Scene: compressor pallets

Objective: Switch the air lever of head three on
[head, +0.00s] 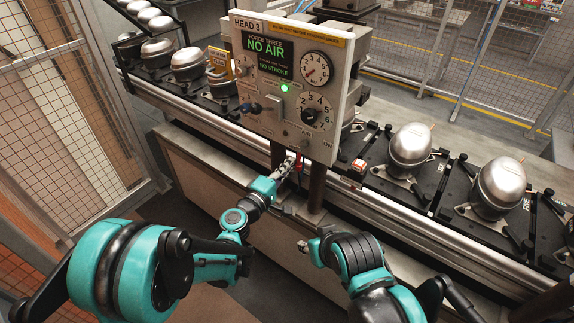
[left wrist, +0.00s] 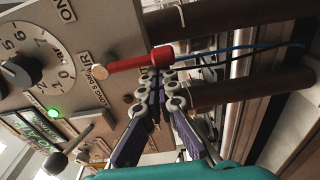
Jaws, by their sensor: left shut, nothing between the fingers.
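The HEAD 3 panel (head: 290,85) faces me and its display (head: 268,52) reads NO AIR and NO STROKE. The red air lever (left wrist: 140,62) hangs down from the panel's lower edge; its red end also shows in the head view (head: 299,165). The ON label (left wrist: 66,10) lies to the panel's right side of it. My left gripper (left wrist: 157,78) is shut and empty, its fingertips close beside the lever's free end, on the panel's left side; I cannot tell whether they touch. My right gripper (head: 304,246) is low, below the panel, too small to read.
A black-knobbed lever (head: 252,108), a green lamp (head: 284,88), a dial (head: 316,112) and a gauge (head: 316,68) are on the panel. Panel posts (head: 317,188) stand beside my left gripper. Silver compressors (head: 410,148) sit on pallets along the conveyor. Mesh fencing (head: 70,110) stands left.

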